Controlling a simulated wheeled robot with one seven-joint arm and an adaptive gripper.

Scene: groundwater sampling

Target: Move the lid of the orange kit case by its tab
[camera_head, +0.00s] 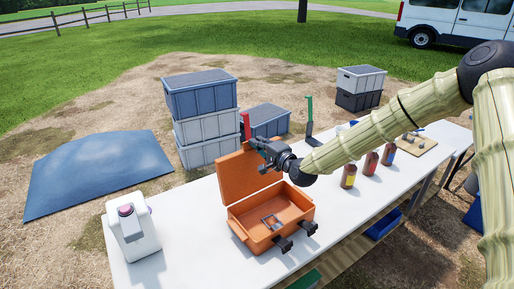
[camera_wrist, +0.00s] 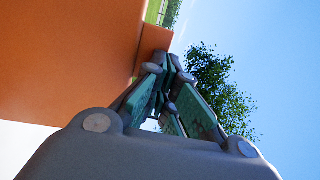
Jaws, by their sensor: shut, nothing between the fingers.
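The orange kit case (camera_head: 270,218) stands open on the white table. Its lid (camera_head: 246,172) is raised, leaning slightly back from the hinge side. My gripper (camera_head: 259,146) is at the lid's upper right edge, with its fingers closed together and nothing visible between them. In the wrist view, the lid (camera_wrist: 70,55) fills the left side. The closed fingertips (camera_wrist: 166,62) are close to a small orange part (camera_wrist: 155,40) at the lid's edge, perhaps the tab. Whether they touch it cannot be told. Two dark latches (camera_head: 297,236) hang on the case's front.
A white jug (camera_head: 132,228) stands left of the case. Several bottles (camera_head: 349,176) and a wooden board (camera_head: 415,146) are to the right. A green-topped black stand (camera_head: 309,120) is behind my gripper. Stacked crates (camera_head: 202,125) stand beyond the table.

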